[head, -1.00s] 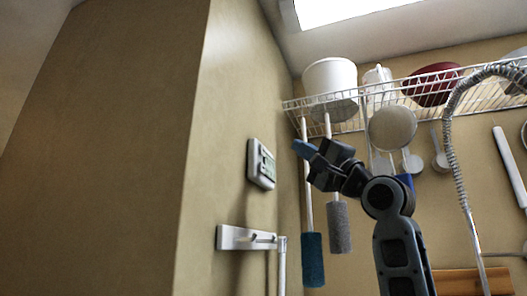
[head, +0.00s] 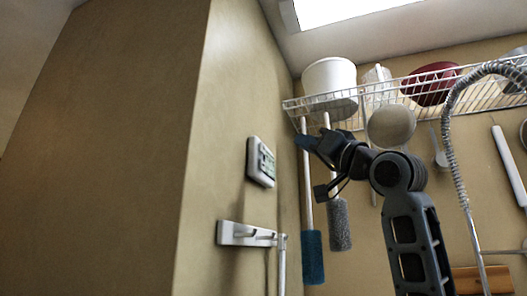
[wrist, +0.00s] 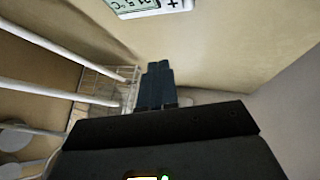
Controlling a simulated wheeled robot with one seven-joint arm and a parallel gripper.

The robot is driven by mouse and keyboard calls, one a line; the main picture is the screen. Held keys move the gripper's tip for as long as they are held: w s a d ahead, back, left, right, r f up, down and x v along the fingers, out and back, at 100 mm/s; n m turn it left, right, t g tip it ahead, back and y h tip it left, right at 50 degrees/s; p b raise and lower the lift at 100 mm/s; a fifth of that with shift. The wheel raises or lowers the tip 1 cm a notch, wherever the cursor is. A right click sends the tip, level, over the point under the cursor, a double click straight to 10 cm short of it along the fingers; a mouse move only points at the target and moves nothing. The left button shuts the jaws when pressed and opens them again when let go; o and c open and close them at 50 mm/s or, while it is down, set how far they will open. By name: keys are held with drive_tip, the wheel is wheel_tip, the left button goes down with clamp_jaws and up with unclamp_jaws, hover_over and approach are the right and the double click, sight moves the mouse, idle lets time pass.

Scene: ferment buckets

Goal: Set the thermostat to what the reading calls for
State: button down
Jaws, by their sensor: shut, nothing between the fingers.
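The thermostat (head: 261,162) is a small white box with a grey-green display on the side wall, left of my gripper. Its display is seen edge-on in the head view and cannot be read there. In the wrist view the thermostat (wrist: 150,8) is cut off by the top edge; part of a reading in °C, seemingly ending in "1.5", and a "+" mark show. My gripper (head: 302,142) is shut and empty, apart from the thermostat, to its right and slightly higher in the head view. Its fingers (wrist: 158,68) lie together in the wrist view.
A white wire shelf (head: 430,98) holds a white pot (head: 329,82) and a red bowl (head: 431,86). Long brushes (head: 312,257) hang beneath, behind my gripper. A coiled hose (head: 452,140) stands right.

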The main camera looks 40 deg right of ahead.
sight(262, 149)
drive_tip(key=n+h, duration=0.1)
drive_tip(key=n, duration=0.4)
drive_tip(key=s+d+n+g+h+b, duration=0.1)
drive_tip(key=n+h, duration=0.1)
drive_tip(key=n, duration=0.3)
drive_tip(key=s+n+h, duration=0.1)
drive_tip(key=n+h, duration=0.1)
drive_tip(key=n, duration=0.3)
drive_tip(key=shift+s+d+f+g, duration=0.1)
drive_tip(key=shift+s+d+g, duration=0.15)
drive_tip(key=shift+d+g, duration=0.1)
drive_tip(key=w+a, duration=0.5)
drive_tip(key=w, duration=0.2)
drive_tip(key=shift+w, duration=0.2)
drive_tip(key=shift+w, duration=0.15)
idle(1.5)
drive_tip(key=shift+w+a, duration=0.2)
